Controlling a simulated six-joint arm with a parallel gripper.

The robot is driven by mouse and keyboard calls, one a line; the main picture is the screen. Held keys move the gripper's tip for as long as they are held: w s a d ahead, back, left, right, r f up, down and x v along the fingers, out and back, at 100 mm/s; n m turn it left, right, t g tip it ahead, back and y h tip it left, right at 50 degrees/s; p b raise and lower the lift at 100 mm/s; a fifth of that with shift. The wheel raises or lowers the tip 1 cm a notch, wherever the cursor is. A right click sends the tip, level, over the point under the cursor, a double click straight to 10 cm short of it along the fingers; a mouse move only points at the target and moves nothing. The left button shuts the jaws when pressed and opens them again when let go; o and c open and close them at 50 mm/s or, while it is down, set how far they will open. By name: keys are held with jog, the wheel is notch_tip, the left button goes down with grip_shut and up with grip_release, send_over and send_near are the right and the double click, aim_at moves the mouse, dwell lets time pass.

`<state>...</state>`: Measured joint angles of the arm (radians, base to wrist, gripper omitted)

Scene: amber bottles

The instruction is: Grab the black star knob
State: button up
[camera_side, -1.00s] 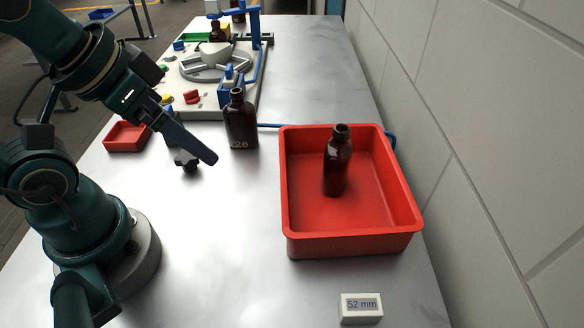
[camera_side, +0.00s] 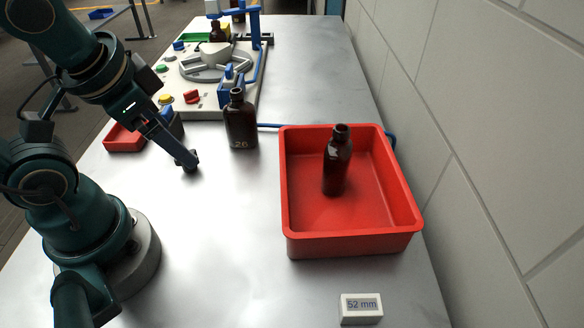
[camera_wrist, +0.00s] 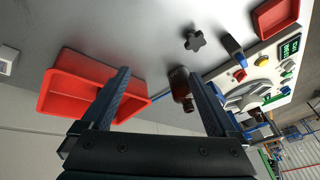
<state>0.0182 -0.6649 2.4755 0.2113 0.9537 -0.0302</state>
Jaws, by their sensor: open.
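The black star knob (camera_wrist: 194,40) lies on the grey table in the wrist view, lobes spread. It is above the right finger's tip in that picture, outside the space between the fingers. My gripper (camera_wrist: 159,74) is open and empty, with its two long dark fingers apart. In the side view my gripper (camera_side: 184,155) reaches down at a slant to the table at the left, left of the dark bottle (camera_side: 240,122). There the fingers cover most or all of the knob, so contact cannot be told.
A large red tray (camera_side: 352,246) holds an amber bottle (camera_side: 337,165). A small red tray (camera_side: 124,144) sits left of my gripper. A workstation with coloured buttons (camera_side: 205,80) stands behind. The table's middle front is clear.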

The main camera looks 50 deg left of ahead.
jog(key=a+f+m+g+y, duration=0.1)
jog(key=a+f+m+y, duration=0.1)
jog(key=m+y, duration=0.1)
jog(key=w+a+f+m+g+y, duration=0.1)
jog(key=a+f+m+y, duration=0.1)
jog(key=m, duration=0.3)
jog(key=w+a+f+m+y, duration=0.1)
jog(key=a+f+m+y, duration=0.2)
jog(key=m, duration=0.2)
jog(key=shift+w+a+f+g+y, duration=0.15)
jog(key=shift+a+f+g+y, duration=0.15)
jog(key=shift+a+g, duration=0.1)
jog(key=f+m+t, duration=0.1)
jog(key=m, duration=0.1)
jog(key=w+f+m+t+y, duration=0.1)
jog(key=m, duration=0.1)
jog(key=f+m, duration=0.1)
jog(key=m, duration=0.1)
jog(key=shift+w+d+f+m+t+y, duration=0.3)
jog(key=shift+w+d+m+t, duration=0.05)
jog(key=shift+d+m+t, duration=0.05)
jog(key=shift+s+d+f+m+t, duration=0.15)
jog(key=shift+s+f+m+t, duration=0.2)
jog(key=shift+f+m, duration=0.45)
jog(key=shift+x, duration=2.45)
jog(key=shift+r, duration=0.2)
jog(key=c, duration=1.4)
